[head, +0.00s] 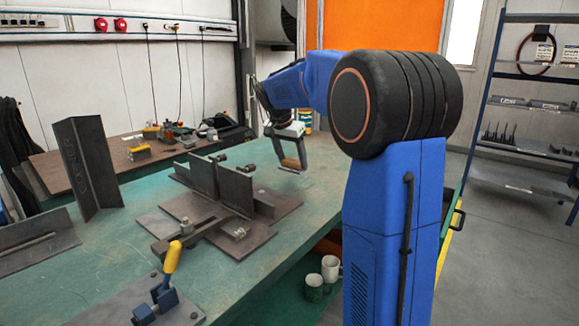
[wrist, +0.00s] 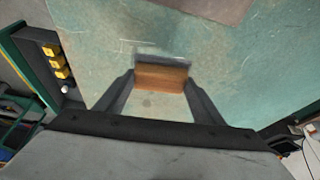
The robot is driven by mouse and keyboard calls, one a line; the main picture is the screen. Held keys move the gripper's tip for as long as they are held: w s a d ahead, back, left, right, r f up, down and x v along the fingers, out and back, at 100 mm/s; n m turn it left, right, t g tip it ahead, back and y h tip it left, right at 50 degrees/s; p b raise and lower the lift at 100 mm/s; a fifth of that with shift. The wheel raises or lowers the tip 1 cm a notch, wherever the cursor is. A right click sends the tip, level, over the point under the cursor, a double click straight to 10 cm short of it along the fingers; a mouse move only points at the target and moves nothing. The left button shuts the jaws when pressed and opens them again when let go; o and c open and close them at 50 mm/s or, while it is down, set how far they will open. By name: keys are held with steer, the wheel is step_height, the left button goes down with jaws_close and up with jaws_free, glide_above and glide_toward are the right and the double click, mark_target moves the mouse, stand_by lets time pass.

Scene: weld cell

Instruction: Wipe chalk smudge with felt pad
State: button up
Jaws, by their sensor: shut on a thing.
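My gripper (wrist: 160,92) is shut on the felt pad (wrist: 162,78), a block with a brown wooden-looking back and a grey edge. In the head view the gripper (head: 290,150) points down over the far right part of the green table, and the felt pad (head: 291,164) shows at its tips. The pad is at or just above the table top; I cannot tell if it touches. A faint pale patch, perhaps the chalk smudge (head: 298,180), lies on the table near the pad. In the wrist view a pale area (wrist: 160,105) shows between the fingers.
Steel plates with upright pieces (head: 235,190) stand left of the gripper on the green table (head: 110,265). A yellow-handled clamp (head: 171,262) is at the front. Two mugs (head: 330,268) stand below the table edge. The table's right end near the gripper is mostly clear.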

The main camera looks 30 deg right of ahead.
steer(key=shift+r, duration=1)
